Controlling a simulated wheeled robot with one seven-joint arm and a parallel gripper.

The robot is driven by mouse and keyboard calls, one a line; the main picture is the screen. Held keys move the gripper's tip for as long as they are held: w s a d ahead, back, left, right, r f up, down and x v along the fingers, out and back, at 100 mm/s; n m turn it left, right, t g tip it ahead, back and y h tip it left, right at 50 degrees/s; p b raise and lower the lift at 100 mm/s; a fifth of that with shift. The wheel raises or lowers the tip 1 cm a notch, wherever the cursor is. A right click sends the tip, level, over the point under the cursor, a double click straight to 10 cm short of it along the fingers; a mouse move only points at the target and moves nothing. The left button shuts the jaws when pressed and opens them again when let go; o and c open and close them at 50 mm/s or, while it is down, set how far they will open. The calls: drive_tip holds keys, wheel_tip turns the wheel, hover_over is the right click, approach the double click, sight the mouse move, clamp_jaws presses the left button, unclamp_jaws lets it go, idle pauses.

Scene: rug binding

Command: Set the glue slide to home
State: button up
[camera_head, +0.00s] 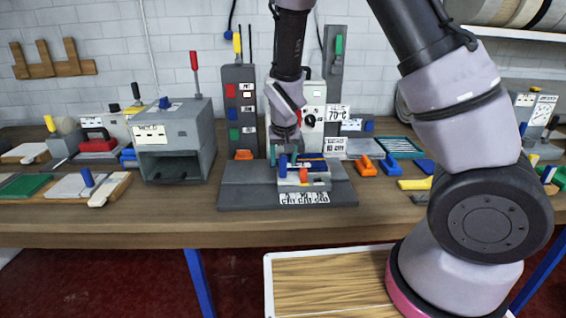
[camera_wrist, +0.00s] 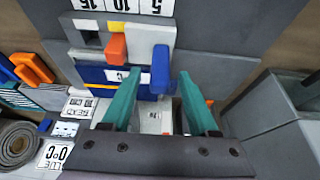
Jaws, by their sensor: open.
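What looks like the glue slide (camera_head: 318,182) is a light grey block with a blue upright handle (camera_head: 283,166) and an orange piece. It sits on a dark grey base (camera_head: 240,195) with a numbered scale (camera_head: 304,198) along its front. My gripper (camera_head: 283,158) points down over it with teal fingers. In the wrist view, my gripper (camera_wrist: 160,75) is open, its fingertips on either side of the blue handle (camera_wrist: 161,66), with visible gaps. The grey block (camera_wrist: 148,38) and the scale (camera_wrist: 115,5) also show there. I cannot tell where home is marked.
A grey box with an open front (camera_head: 178,140) stands left of the base. Behind is a tower with coloured buttons (camera_head: 238,110) and a white control panel (camera_head: 311,105). Orange clips (camera_head: 365,166) lie close on the right. The table front (camera_head: 180,222) is clear.

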drive_tip(key=shift+x, duration=0.85)
clamp_jaws()
idle(0.8)
